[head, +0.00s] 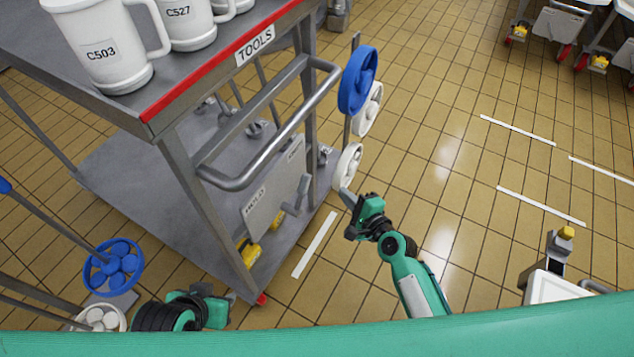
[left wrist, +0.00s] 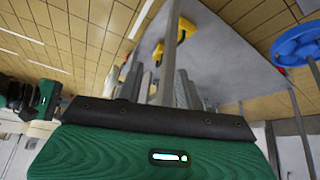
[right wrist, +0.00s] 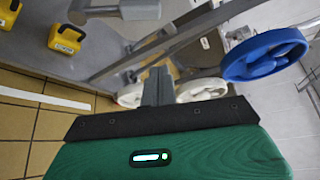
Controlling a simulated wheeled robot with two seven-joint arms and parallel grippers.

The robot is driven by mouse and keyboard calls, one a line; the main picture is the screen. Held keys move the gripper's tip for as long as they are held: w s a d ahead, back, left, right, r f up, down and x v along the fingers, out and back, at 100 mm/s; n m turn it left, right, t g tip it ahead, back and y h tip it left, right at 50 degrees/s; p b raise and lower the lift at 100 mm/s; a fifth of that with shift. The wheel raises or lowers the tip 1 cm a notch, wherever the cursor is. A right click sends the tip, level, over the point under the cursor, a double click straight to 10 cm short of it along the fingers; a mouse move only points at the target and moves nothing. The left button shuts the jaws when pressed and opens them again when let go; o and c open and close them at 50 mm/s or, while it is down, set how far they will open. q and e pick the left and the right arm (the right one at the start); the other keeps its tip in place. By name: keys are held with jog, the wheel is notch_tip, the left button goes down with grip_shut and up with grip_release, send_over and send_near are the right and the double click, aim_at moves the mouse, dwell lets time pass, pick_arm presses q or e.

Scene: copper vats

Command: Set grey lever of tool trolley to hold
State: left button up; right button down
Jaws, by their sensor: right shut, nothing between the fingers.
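The tool trolley (head: 195,88) stands at the left in the head view, with a red front edge and a TOOLS label. A pale plate with lettering (head: 272,190) hangs low at its near end. What looks like the grey lever (head: 298,199) sticks out at the plate's right side; in the right wrist view a grey lever end (right wrist: 115,11) shows at the top. My right gripper (head: 346,198) is shut and empty, to the right of the lever and apart from it. My left gripper (head: 230,296) is low by the trolley's near leg; its fingers (left wrist: 160,88) look apart and empty.
Blue handwheel (head: 357,79) and white handwheels (head: 349,165) stand just beyond my right gripper. A bent rail (head: 270,150) juts from the trolley above the plate. Yellow blocks (head: 249,252) sit below it. Another blue handwheel (head: 113,268) is at lower left. Tiled floor at right is mostly clear.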

aim_at(301, 194)
dwell(0.3)
